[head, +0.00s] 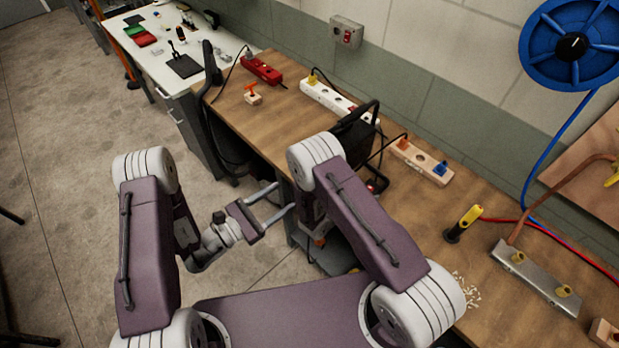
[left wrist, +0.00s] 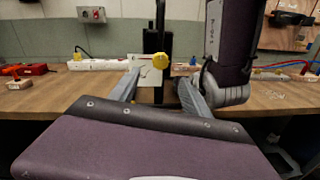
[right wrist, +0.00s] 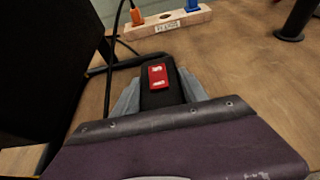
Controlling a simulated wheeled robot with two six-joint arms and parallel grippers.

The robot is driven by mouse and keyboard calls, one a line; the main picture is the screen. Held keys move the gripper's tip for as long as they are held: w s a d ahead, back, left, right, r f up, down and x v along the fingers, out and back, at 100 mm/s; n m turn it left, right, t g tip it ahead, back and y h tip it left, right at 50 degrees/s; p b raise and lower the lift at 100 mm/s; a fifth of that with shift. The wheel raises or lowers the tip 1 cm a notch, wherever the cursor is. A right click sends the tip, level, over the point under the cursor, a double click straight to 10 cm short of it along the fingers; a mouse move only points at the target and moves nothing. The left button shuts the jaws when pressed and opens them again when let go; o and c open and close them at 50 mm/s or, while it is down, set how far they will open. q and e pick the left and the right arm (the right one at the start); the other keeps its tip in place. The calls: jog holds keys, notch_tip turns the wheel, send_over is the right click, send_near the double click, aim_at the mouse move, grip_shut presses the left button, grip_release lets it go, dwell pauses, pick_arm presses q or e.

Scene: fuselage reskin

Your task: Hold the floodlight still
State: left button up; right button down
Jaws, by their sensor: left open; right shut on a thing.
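The black floodlight (head: 352,138) stands on the wooden bench, partly hidden behind my right arm in the head view. In the left wrist view it shows nearly edge-on (left wrist: 157,42), with a yellow knob (left wrist: 161,61) at its side. My left gripper (head: 279,202) is open and empty, off the bench's front edge, facing the floodlight with a gap between. In the right wrist view the floodlight's dark body (right wrist: 40,60) fills the left side. My right gripper (right wrist: 158,92) is shut on a black part with a red switch (right wrist: 158,75), beside the floodlight's tube frame.
The wooden bench (head: 415,215) carries a white power strip (head: 325,97), a wooden socket block (head: 420,162), a red power strip (head: 262,70) and a yellow-handled tool (head: 464,222). A black cable runs by the floodlight. Open floor (head: 80,150) lies to the left.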

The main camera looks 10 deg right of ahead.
pick_arm(q)
jog(key=x, duration=1.1)
jog(key=shift+s, duration=0.1)
grip_shut()
